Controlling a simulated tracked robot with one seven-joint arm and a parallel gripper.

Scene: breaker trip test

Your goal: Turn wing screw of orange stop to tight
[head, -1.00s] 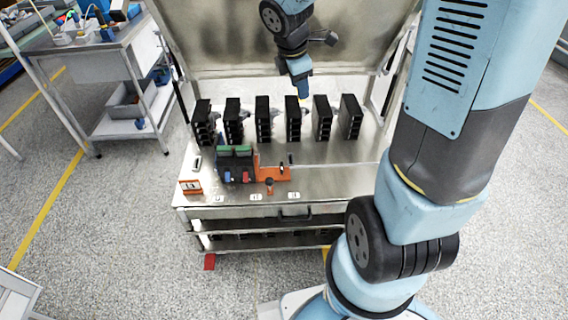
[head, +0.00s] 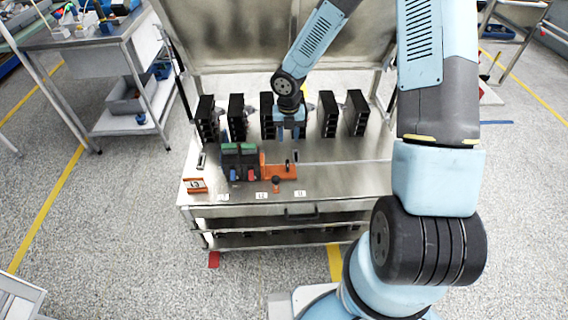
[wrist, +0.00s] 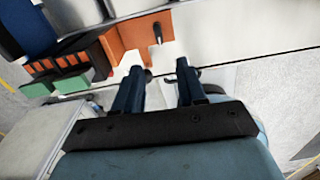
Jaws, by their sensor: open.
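The orange stop (head: 277,172) sits on the bench top at the right end of a breaker block. It also shows at the top of the wrist view (wrist: 130,32). A small dark upright part on its right side, apparently the wing screw (wrist: 157,33), stands out against the orange; in the head view it is a small dark mark (head: 287,165). My gripper (head: 291,136) is above the bench, behind the stop, fingers down. In the wrist view my gripper (wrist: 159,68) is open and empty, its fingers spread, apart from the screw.
Breakers with green, blue and red parts (head: 240,163) adjoin the stop on the left. Several black units (head: 237,118) stand in a row behind, close to my gripper. The right side of the bench is mostly bare.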

